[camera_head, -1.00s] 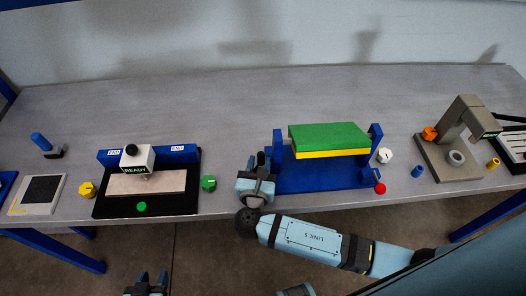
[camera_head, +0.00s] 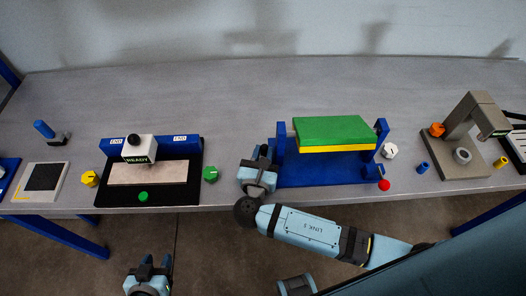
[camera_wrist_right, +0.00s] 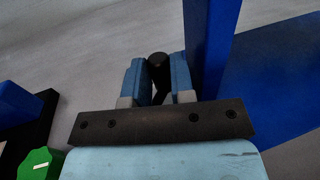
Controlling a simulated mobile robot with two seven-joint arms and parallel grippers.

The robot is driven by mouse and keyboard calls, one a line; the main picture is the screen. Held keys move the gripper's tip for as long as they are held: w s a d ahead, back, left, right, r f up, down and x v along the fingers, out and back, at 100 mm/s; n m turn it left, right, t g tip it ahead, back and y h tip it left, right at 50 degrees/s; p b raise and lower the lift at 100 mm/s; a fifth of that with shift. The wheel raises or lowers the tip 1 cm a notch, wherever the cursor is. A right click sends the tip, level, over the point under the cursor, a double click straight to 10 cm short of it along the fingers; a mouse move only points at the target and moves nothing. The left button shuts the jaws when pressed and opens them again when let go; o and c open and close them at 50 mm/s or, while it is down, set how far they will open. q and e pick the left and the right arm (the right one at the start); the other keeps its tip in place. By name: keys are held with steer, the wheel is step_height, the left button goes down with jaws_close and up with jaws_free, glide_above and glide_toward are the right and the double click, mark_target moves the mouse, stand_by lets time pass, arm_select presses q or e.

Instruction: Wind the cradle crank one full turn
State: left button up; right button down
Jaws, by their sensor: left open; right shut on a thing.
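The cradle (camera_head: 330,180) has a blue base and two blue uprights, with a green block with a yellow lower layer (camera_head: 333,132) between them. The crank is on its left side, mostly hidden by my right gripper (camera_head: 260,160) in the head view. In the right wrist view, the crank's dark round handle (camera_wrist_right: 158,64) sits between the two blue fingers of my right gripper (camera_wrist_right: 158,82), which are shut on it beside the blue upright (camera_wrist_right: 211,45). My left gripper (camera_head: 152,262) is open and empty, low in front of the table edge.
A READY fixture (camera_head: 138,149) with a pale plate stands left of the cradle. A green knob (camera_head: 210,174) lies between them; it also shows in the right wrist view (camera_wrist_right: 40,164). A red ball (camera_head: 384,185) and white knob (camera_head: 389,150) are at the cradle's right. The back of the table (camera_head: 230,95) is clear.

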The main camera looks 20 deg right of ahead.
steer(key=shift+s+m+g+h+p, duration=0.15)
steer(key=shift+m+g+h+p, duration=0.3)
steer(key=shift+h, duration=0.25)
arm_select(q)
steer(key=shift+r, duration=0.6)
arm_select(e)
steer(key=shift+d, duration=0.1)
steer(key=c, duration=1.2)
jaws_free()
steer(key=shift+c, duration=0.2)
arm_select(q)
steer(key=shift+f, duration=0.15)
steer(key=shift+f+b, duration=0.15)
steer(key=shift+b, duration=0.2)
